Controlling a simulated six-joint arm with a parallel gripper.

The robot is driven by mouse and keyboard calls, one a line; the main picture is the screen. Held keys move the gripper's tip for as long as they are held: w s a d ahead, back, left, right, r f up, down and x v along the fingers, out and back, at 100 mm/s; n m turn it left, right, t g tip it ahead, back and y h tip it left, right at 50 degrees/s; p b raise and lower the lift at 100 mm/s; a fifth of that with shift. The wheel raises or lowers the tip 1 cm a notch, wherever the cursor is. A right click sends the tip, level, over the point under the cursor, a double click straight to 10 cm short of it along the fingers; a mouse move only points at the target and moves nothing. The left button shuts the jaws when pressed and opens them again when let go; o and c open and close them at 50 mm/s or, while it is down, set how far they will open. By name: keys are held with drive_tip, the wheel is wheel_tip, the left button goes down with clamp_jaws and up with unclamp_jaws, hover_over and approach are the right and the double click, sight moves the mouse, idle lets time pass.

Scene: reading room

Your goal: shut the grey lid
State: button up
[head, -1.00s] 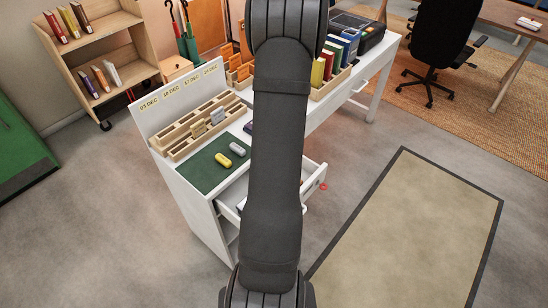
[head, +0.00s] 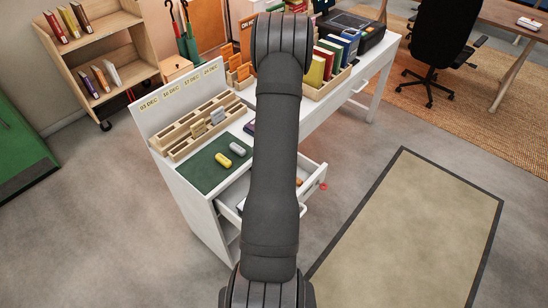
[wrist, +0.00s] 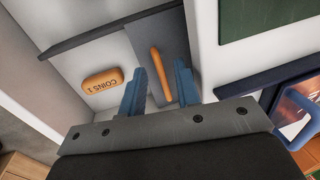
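A grey panel (wrist: 171,45) with an orange bar handle (wrist: 160,64) lies inside the white open drawer (head: 313,182); it looks like the grey lid. An orange oval tag (wrist: 102,81) reading "COINS 1" sits beside it on a pale surface. My gripper (wrist: 158,68) is open, its two blue fingers apart and empty, with the orange bar showing between and beyond them in the wrist view. I cannot tell whether the fingers touch it. In the head view my arm hides the gripper and most of the drawer's inside.
A dark bar (wrist: 110,30) crosses beyond the panel in the wrist view. A green mat (head: 208,168) with a yellow and a grey piece lies on the white desk. A wooden slotted rack (head: 200,124) and books (head: 318,70) stand behind.

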clamp_jaws()
drive_tip(key=s+d, duration=0.8)
drive_tip(key=shift+d, duration=0.1)
unclamp_jaws()
